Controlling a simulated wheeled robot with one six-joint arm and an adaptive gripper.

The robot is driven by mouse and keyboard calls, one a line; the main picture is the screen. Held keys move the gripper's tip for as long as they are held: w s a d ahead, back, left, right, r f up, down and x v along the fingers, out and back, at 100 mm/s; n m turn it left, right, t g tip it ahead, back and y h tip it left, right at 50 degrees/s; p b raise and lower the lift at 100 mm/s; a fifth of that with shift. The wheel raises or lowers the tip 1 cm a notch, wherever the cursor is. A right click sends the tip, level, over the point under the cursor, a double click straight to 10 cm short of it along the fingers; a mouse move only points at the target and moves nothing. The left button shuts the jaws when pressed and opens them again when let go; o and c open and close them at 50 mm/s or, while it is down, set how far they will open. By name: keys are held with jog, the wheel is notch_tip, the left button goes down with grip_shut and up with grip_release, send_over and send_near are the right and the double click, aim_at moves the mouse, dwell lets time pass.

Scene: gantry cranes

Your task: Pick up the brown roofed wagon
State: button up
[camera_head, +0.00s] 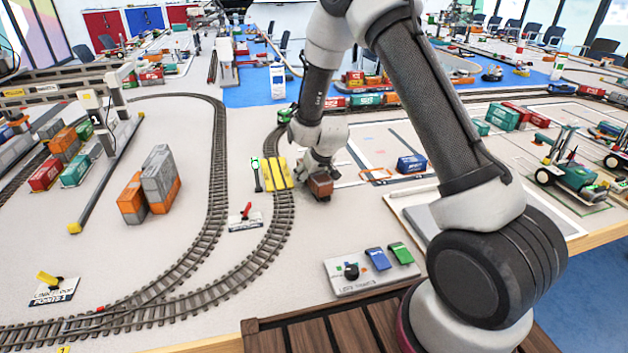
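The brown roofed wagon (320,185) is a small box-shaped wagon in the middle of the head view, just right of the curved track and the yellow crossing. My arm reaches down over it from the right. My gripper (316,174) is at the wagon, at its upper side. The wrist hides most of the fingers, so I cannot tell whether they are closed on the wagon. I also cannot tell whether the wagon touches the table.
Curved track (272,235) with a yellow crossing (275,172) lies left of the wagon. A control panel (371,268) is at the front. A blue container (411,164) stands to the right. Grey and orange containers (158,180) stand left on open white table.

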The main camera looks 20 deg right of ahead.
jog(key=shift+f, duration=0.2)
dwell(0.3)
jog(key=c, duration=1.1)
